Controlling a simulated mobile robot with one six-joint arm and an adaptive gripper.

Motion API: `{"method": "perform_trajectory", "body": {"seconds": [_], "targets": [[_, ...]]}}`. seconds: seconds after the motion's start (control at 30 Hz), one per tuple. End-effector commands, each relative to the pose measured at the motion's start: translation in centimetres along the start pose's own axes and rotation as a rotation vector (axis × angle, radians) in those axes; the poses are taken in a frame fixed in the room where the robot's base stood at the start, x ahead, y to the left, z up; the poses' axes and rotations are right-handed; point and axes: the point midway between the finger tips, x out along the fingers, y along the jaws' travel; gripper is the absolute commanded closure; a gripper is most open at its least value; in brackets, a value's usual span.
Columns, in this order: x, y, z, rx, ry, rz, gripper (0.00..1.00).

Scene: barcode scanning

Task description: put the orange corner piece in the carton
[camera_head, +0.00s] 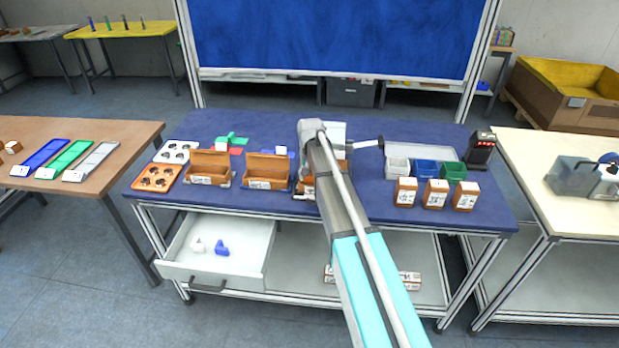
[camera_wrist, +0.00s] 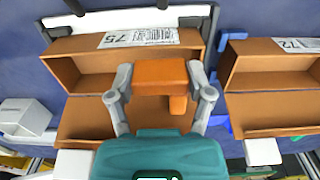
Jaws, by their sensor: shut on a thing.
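The orange corner piece (camera_wrist: 161,76) is held between the two grey fingers of my gripper (camera_wrist: 160,80) in the wrist view. The piece is over an open brown carton (camera_wrist: 84,66) with a label reading 75; I cannot tell its exact height above the carton. In the camera_head view the front of a carton (camera_head: 307,188) shows beside my arm, which hides most of it, the gripper and the held piece.
A second open carton (camera_wrist: 265,61), labelled 72, stands to the right in the wrist view. On the blue table, small bins (camera_head: 425,171), small labelled boxes (camera_head: 435,193) and a black device (camera_head: 480,149) stand to the right. A drawer (camera_head: 222,258) is open below left.

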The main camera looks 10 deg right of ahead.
Motion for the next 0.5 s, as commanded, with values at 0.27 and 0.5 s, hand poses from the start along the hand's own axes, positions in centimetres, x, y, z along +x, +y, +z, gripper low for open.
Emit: {"method": "perform_trajectory", "body": {"seconds": [0.27,0.5], "targets": [[0.75,-0.01,0.0,0.0,0.0,0.0,0.63],[1.22,0.0,0.0,0.0,0.0,0.0,0.63]]}}
